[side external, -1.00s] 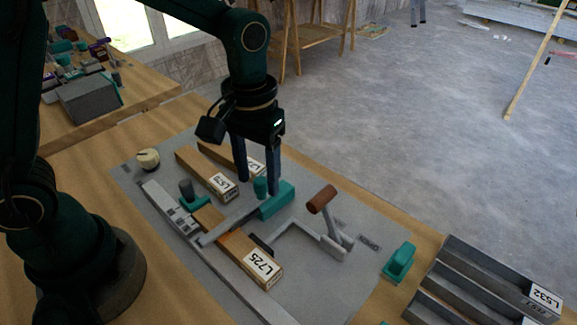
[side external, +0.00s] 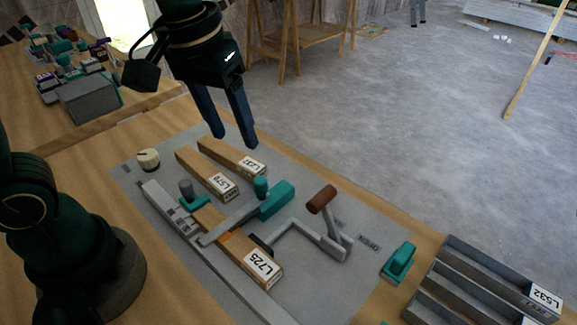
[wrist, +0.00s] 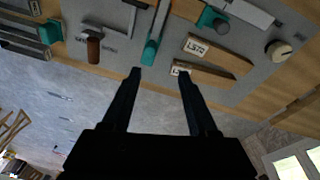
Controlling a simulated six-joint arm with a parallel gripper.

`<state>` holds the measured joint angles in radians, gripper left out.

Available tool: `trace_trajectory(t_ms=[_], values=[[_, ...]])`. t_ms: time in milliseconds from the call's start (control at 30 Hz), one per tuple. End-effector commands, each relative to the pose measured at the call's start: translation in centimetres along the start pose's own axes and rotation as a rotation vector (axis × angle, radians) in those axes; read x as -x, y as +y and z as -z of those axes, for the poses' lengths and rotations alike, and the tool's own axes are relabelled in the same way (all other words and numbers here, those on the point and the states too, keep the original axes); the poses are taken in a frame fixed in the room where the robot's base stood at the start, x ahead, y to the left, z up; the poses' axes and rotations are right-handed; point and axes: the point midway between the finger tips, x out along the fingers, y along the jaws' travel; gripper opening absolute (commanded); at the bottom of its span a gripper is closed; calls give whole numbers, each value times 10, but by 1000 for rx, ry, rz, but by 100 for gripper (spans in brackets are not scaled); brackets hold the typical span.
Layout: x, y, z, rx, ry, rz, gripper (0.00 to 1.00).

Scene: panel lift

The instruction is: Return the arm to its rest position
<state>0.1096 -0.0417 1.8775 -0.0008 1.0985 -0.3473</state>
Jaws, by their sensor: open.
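My gripper (side external: 236,142) is open and empty, raised above the far edge of the work panel. It also shows in the wrist view (wrist: 160,74), with its two dark fingers apart and nothing between them. The grey panel (side external: 345,285) lies on the wooden bench below. On it, a wooden block labelled L725 (side external: 250,258) lies under a grey bar with a teal handle (side external: 277,199). Two other labelled wooden blocks (side external: 205,172) (side external: 228,155) lie side by side near the far edge.
A lever with a brown grip (side external: 321,199) stands up from the panel. A cream knob (side external: 148,159) is at the left, and a teal piece (side external: 399,262) at the right. A grey rack (side external: 480,280) is at the lower right. A grey box (side external: 88,98) stands on the back bench.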

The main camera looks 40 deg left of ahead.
Motion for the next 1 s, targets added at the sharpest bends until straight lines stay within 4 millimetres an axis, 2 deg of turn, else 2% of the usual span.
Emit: trace_trajectory(t_ms=[100, 267, 433, 600, 667, 1000], values=[[19, -13, -14, -13, 85, -20, 59], [30, -29, -37, -53, 187, -33, 59], [27, -41, -61, -116, 269, -31, 59], [14, -47, -78, -194, 289, -18, 59], [9, -48, -80, -220, 279, -13, 59], [10, -47, -78, -244, 287, -11, 59]])
